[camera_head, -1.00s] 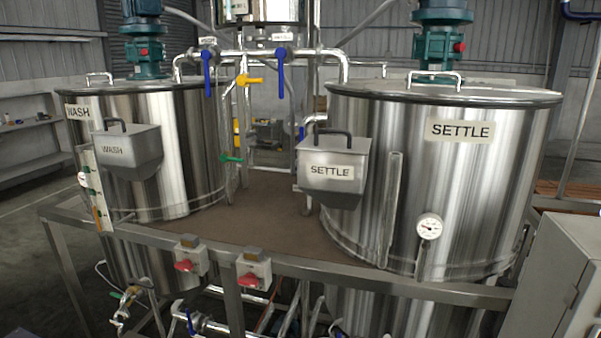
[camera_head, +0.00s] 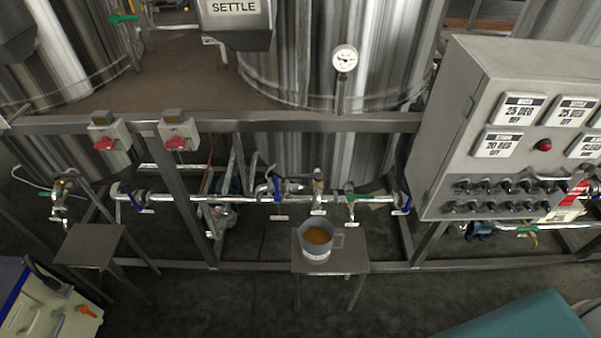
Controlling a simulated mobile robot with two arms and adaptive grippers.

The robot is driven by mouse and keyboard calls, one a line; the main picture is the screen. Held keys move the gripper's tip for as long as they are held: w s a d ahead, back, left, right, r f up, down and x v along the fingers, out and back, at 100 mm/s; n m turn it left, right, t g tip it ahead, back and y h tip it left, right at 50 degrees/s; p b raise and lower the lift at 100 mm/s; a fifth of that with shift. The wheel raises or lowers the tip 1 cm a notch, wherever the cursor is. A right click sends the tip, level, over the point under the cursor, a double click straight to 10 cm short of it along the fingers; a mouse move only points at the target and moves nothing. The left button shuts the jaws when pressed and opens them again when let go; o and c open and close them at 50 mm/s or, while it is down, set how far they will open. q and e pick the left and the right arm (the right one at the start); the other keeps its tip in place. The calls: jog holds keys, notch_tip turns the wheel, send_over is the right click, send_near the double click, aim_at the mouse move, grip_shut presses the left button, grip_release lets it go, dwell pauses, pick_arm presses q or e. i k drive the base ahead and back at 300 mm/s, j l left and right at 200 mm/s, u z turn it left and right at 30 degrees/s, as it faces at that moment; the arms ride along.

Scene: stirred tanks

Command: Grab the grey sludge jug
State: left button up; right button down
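A grey jug (camera_head: 318,243) with a white label and a handle on its right side stands upright on a small metal stand (camera_head: 349,266) below the SETTLE tank (camera_head: 310,60). Brown contents show in its open top. The label is too small to read. It stands below and in front of the pipe with valves. Neither of my grippers shows in the head view.
A grey control panel (camera_head: 463,95) with displays and knobs juts out at the right. A horizontal pipe with blue and green valves (camera_head: 240,198) runs behind the jug. An empty stand (camera_head: 90,244) is at left. A teal surface (camera_head: 520,322) is at lower right.

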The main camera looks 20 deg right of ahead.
aim_at(316, 235)
jog(key=z, duration=0.3)
jog(key=i+j+z, duration=0.15)
jog(key=z, duration=0.25)
jog(key=i+j+z, duration=0.15)
jog(key=z, duration=0.25)
jog(key=j+z, duration=0.45)
jog(key=i+l, duration=0.05)
